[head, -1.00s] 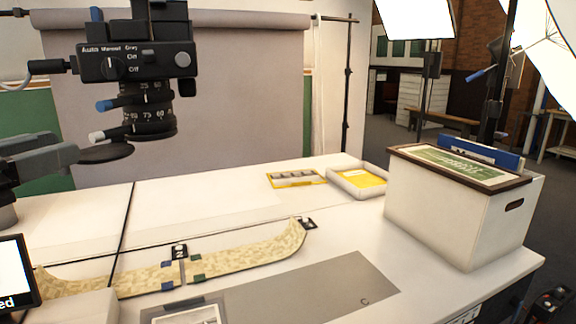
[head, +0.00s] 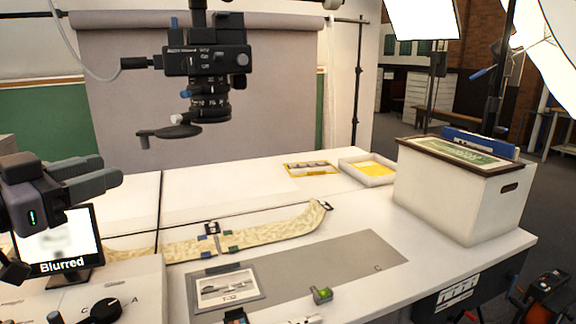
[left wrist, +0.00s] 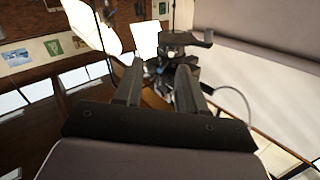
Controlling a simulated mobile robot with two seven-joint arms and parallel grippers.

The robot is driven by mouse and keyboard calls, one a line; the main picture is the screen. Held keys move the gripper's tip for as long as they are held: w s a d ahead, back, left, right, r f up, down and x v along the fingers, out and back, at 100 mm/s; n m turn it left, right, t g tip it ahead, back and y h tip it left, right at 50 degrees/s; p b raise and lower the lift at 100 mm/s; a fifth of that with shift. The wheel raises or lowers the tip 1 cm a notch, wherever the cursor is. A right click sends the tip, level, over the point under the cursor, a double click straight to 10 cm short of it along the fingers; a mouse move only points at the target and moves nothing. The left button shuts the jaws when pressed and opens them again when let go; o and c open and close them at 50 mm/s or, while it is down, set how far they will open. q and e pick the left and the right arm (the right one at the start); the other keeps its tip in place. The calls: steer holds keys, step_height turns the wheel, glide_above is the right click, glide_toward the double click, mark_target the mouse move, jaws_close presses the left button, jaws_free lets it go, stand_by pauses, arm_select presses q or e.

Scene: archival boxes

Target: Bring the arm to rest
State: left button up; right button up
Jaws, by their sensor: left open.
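My left gripper (head: 115,178) is at the left edge of the head view, raised in front of a small monitor (head: 60,238) that reads "Blurred". In the left wrist view its two fingers (left wrist: 160,82) stand apart with nothing held between them. No object touches the fingers. A black copy-stand camera (head: 206,65) hangs over the table, to the right of the gripper and apart from it. My right gripper is not in view.
The white table (head: 255,175) holds a curved patterned strip (head: 275,228), a grey mat (head: 330,268) with a photo, a small green item (head: 321,295), and a white tray (head: 366,181). A white archival box (head: 450,198) stands at the right. A grey backdrop (head: 280,100) closes off the back.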

arm_select(q)
steer(key=w+d+f+n+g+p, duration=0.1)
steer(key=d+f, duration=0.2)
steer(key=f, duration=0.9)
steer(key=w+d+f+n+p, duration=0.1)
steer(key=d+f+p, duration=0.15)
steer(key=f, duration=0.95)
steer(key=s+d+f+n+g+y, duration=0.1)
steer(key=s+d+f+g+y, duration=0.1)
steer(key=s+f, duration=0.7)
steer(key=s+d+f+n+g+y, duration=0.1)
steer(key=s+d+f+g+y, duration=0.1)
steer(key=s+f, duration=0.6)
step_height(320, 180, down, 5)
steer(key=shift+s+f+n+g+y+p, duration=0.1)
steer(key=shift+s+n+g+y+p, duration=0.2)
steer(key=shift+s+n+y+p, duration=0.15)
steer(key=shift+w, duration=0.15)
